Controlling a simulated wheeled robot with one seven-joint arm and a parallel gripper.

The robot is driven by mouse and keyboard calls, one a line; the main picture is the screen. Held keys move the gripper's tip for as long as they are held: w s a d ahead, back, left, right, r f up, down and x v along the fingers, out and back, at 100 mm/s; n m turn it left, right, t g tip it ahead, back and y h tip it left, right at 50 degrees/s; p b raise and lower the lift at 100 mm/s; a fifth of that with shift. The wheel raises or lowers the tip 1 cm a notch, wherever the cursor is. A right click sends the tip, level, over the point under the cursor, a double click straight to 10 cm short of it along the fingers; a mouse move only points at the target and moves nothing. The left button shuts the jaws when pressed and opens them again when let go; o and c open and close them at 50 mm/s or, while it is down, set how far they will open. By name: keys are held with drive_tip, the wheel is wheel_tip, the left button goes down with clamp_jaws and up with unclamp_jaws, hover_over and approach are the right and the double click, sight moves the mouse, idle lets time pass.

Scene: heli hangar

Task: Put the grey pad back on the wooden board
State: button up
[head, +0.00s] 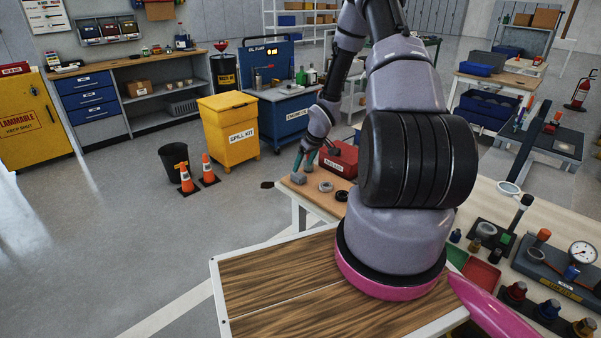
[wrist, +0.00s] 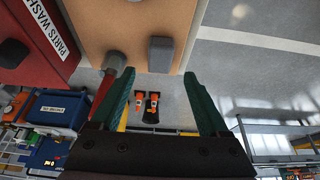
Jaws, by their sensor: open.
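A small grey block (head: 299,178), which looks like the grey pad, sits near the left far edge of a tan wooden surface (head: 318,203), which looks like the wooden board. In the wrist view the grey block (wrist: 160,54) lies on the tan surface (wrist: 140,22) near its edge, just beyond the fingertips. My gripper (head: 305,160) is open just above the block, with its green fingers apart. In the wrist view my gripper (wrist: 162,76) has nothing between its fingers. I cannot tell whether the fingers touch the block.
A red parts-wash box (head: 340,160) stands right of the gripper. A grey ring (head: 326,186) and a dark ring (head: 341,196) lie beside the block. A bench with gauges and fittings (head: 560,262) is at right. Cones (head: 186,177) and a spill-kit bin (head: 229,133) stand on the floor.

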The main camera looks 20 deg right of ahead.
drive_tip(key=s+a+r+m+h, duration=0.1)
drive_tip(key=s+r, duration=0.2)
drive_tip(key=r, duration=0.8)
drive_tip(key=s+r+m+h, duration=0.15)
drive_tip(key=s+r, duration=0.25)
drive_tip(key=r, duration=0.7)
drive_tip(key=s+a+r+m+h, duration=0.1)
drive_tip(key=s+r+m, duration=0.15)
drive_tip(key=r, duration=0.85)
drive_tip(key=s+a+r+m+t+y, duration=0.1)
drive_tip(key=s+a+r, duration=0.2)
drive_tip(key=s, duration=0.4)
drive_tip(key=s+a+r+m+t+y, duration=0.1)
drive_tip(key=s+a+r, duration=0.2)
drive_tip(key=s+r, duration=0.3)
drive_tip(key=s+a+r+m+t+y, duration=0.1)
drive_tip(key=s+a+r, duration=0.3)
drive_tip(key=s, duration=0.5)
drive_tip(key=shift+s+r+m+y, duration=0.15)
drive_tip(key=shift+r+m+y, duration=0.2)
drive_tip(key=shift+r, duration=0.25)
drive_tip(key=shift+d, duration=0.1)
